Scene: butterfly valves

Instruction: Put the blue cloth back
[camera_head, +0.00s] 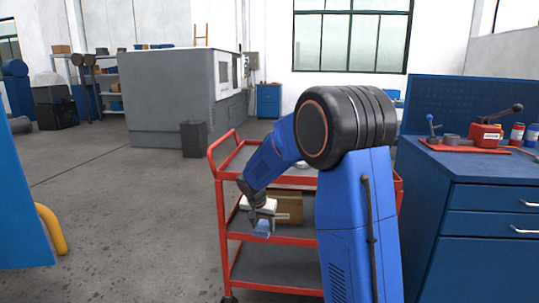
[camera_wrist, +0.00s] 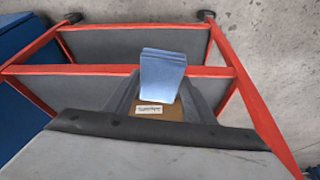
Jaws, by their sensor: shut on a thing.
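The blue cloth (camera_head: 262,228) is a small, light blue folded piece held at the tip of my gripper (camera_head: 257,217). In the wrist view the cloth (camera_wrist: 162,75) sticks out beyond my gripper, whose jaws are shut on it. In the head view it is by the middle shelf of a red-framed cart (camera_head: 228,178), in front of a cardboard box (camera_head: 289,207). I cannot tell whether the cloth touches the shelf edge. The wrist view shows the box's label (camera_wrist: 150,109) behind the cloth.
The cart's grey lower shelf (camera_head: 275,268) looks bare where it shows. A blue workbench (camera_head: 480,220) stands close on the right, with a red valve tool (camera_head: 485,135) and several bottles on top. The concrete floor (camera_head: 130,220) left of the cart is clear.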

